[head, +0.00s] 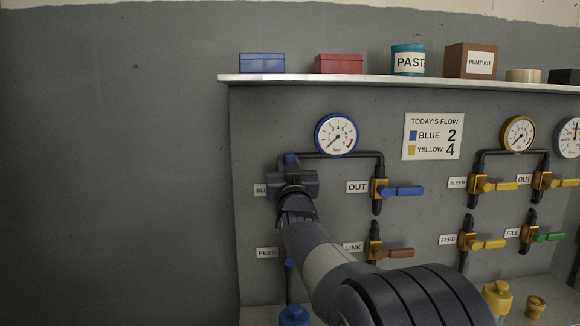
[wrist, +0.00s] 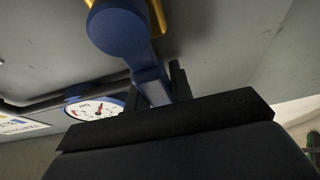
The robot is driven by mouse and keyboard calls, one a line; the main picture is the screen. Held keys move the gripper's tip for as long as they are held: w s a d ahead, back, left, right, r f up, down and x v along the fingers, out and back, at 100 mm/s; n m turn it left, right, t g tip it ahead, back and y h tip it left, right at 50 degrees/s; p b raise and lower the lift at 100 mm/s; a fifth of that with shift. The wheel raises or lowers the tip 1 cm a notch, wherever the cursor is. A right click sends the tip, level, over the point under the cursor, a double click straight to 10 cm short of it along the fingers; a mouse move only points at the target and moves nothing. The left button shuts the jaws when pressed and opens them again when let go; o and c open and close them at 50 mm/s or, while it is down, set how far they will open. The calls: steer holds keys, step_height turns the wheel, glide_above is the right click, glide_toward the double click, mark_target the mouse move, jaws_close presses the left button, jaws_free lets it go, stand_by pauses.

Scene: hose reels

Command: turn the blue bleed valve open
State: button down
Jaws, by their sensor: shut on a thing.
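The blue bleed valve's handle (wrist: 150,74) shows in the wrist view as a blue lever running from a round blue hub (wrist: 118,32), with a bit of yellow body behind the hub. My gripper (wrist: 155,88) is shut on the lever, one dark finger on each side. In the head view my gripper (head: 292,182) covers most of this valve, on the upper left of the panel. Its label (head: 260,190) is partly hidden, and the handle's angle cannot be told there. The blue-rimmed gauge (head: 337,134) is up and to the right; it also shows in the wrist view (wrist: 95,107).
The blue OUT valve (head: 402,190) is right of my gripper, with the brown-handled LINK valve (head: 392,253) below it. A FEED label (head: 267,253) is lower left. Yellow-line valves (head: 492,185) stand farther right. A shelf (head: 400,80) with boxes runs above. The wall at left is bare.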

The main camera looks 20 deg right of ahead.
steer(key=c, duration=1.2)
jaws_free()
steer(key=shift+c, duration=0.2)
steer(key=b+v, duration=0.1)
steer(key=v, duration=0.9)
steer(key=shift+s, duration=0.4)
steer(key=shift+w+a, duration=0.1)
steer(key=p+x, duration=0.1)
steer(key=x, duration=0.9)
steer(key=shift+w, duration=0.3)
steer(key=shift+s+f, duration=0.1)
